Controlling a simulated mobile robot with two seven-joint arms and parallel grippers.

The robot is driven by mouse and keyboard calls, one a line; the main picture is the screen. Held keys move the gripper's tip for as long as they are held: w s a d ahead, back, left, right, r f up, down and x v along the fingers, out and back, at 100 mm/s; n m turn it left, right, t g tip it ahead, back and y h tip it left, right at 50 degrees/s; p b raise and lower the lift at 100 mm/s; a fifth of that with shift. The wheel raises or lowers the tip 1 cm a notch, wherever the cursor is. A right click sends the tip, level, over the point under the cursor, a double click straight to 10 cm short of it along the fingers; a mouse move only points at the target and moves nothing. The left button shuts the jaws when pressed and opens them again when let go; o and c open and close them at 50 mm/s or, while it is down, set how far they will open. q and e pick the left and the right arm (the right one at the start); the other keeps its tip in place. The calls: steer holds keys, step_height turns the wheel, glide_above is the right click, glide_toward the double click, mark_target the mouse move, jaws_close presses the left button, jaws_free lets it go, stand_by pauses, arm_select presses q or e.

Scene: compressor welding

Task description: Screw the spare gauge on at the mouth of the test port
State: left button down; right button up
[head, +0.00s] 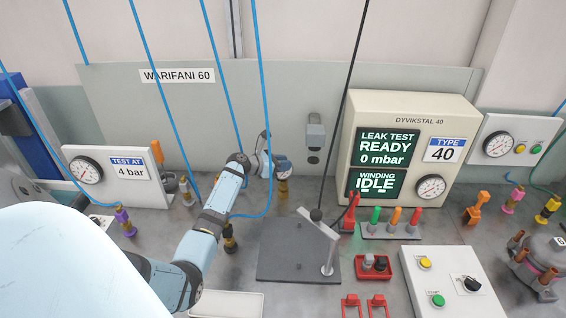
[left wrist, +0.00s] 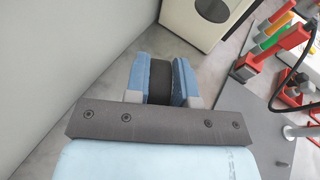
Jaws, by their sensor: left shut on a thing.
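My left gripper (head: 282,165) is at the back of the bench, in front of the grey back panel. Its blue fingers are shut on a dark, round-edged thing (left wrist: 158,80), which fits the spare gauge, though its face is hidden. In the head view the fingers mostly cover it. A brass and dark fitting (head: 283,186) shows directly below the fingers. I cannot tell whether it is the test port or the gauge's stem, nor whether the two touch. My right gripper is in neither view.
The leak-test cabinet (head: 405,150) stands right of the gripper. A dark plate (head: 290,262) with a post lies in front. A black-collared fitting (head: 229,240) stands near my left forearm. Blue hoses hang around the arm. A wall gauge box (head: 120,172) is at left.

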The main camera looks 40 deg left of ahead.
arm_select(q)
steer(key=shift+f, duration=0.2)
stand_by(0.8)
steer(key=shift+f, duration=0.15)
steer(key=m+g+h+b, duration=0.3)
steer(key=m+h+b, duration=0.1)
steer(key=m+h, duration=0.1)
steer(key=shift+a+f, duration=0.1)
steer(key=shift+m+g+h, duration=0.3)
steer(key=shift+g+h, duration=0.1)
steer(key=shift+g, duration=0.1)
steer(key=shift+r, duration=0.2)
